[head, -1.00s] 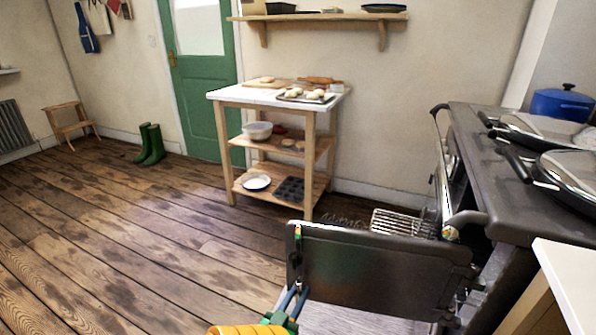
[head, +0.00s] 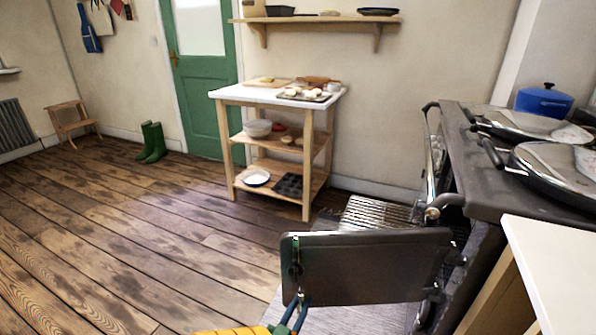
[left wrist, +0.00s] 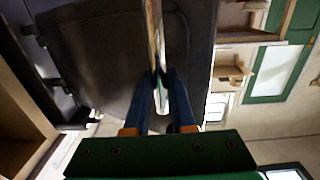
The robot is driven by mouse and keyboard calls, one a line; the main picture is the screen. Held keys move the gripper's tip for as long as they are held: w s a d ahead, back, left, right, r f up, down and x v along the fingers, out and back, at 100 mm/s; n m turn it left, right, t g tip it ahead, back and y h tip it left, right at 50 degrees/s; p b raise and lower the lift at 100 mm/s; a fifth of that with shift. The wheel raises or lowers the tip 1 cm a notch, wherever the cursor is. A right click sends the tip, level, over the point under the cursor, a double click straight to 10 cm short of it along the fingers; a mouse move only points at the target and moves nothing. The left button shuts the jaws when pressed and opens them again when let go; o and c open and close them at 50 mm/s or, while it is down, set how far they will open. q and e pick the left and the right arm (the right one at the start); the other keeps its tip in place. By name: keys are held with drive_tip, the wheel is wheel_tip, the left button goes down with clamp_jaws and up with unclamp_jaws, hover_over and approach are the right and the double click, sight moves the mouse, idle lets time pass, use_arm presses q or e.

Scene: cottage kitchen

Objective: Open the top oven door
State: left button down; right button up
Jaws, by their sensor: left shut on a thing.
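The oven door (head: 370,268) is a dark panel standing well open, swung out from the dark range cooker (head: 480,170). Its hinge side is by the cooker at the right, and its free edge points left. My left gripper (head: 298,300) is at this free edge, shut on the door handle. In the left wrist view, both fingers (left wrist: 161,92) close on the long thin handle bar (left wrist: 155,35), with the dark door panel (left wrist: 115,55) beside it. The oven cavity is largely hidden from the head view. My right gripper is not in view.
Two round lids (head: 530,122) and a blue pot (head: 544,101) are on the cooker. A pale counter (head: 555,265) is at the near right. A wooden trolley (head: 270,97) stands beyond the door. The wooden floor (head: 140,230) to the left is clear.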

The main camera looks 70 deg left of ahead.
use_arm(q)
drive_tip(key=shift+w, duration=0.1)
drive_tip(key=c, duration=0.9)
unclamp_jaws()
drive_tip(key=shift+w+d, duration=0.1)
drive_tip(key=shift+o, duration=0.7)
drive_tip(key=shift+w, duration=0.1)
drive_tip(key=v, duration=0.7)
